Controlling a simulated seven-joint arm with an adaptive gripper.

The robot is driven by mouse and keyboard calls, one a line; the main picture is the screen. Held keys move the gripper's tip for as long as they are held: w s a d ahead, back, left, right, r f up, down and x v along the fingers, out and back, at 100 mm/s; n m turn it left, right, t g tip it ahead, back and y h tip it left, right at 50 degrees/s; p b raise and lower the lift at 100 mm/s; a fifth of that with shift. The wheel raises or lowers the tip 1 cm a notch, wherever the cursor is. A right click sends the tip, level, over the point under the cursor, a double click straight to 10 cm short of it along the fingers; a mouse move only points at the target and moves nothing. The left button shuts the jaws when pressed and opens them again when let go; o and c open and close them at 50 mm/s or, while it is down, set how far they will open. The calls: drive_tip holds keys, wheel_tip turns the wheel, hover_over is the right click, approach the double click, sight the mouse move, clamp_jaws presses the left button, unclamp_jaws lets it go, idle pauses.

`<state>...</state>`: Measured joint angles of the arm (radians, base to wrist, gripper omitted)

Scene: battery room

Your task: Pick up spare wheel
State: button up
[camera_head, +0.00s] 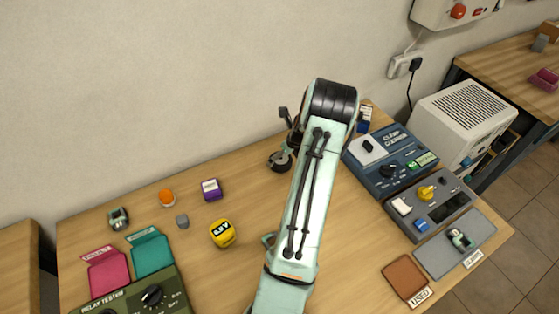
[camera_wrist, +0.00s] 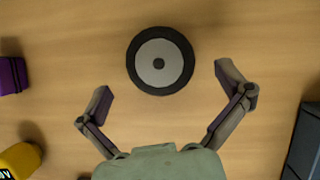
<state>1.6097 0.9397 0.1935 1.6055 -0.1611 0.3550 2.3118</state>
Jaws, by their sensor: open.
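The spare wheel (camera_wrist: 143,73) is a round dark tyre with a light grey hub, lying flat on the wooden table in the wrist view. In the head view, the wheel (camera_head: 277,163) is a small dark disc beside my arm, partly covered by it. My gripper (camera_wrist: 164,84) is open and empty above the table, its two fingers apart. The wheel appears just beyond the fingertips, between their lines, with no finger seen touching it. In the head view my arm hides most of the gripper.
A purple block (camera_head: 212,189) and a yellow block (camera_head: 222,233) stand left of the arm. Blue-grey panels (camera_head: 391,166) line the right side. Bare table surrounds the wheel.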

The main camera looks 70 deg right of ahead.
drive_tip(key=shift+x, duration=1.4)
drive_tip(key=shift+c, duration=0.3)
drive_tip(key=c, duration=1.1)
drive_tip(key=shift+r, duration=0.1)
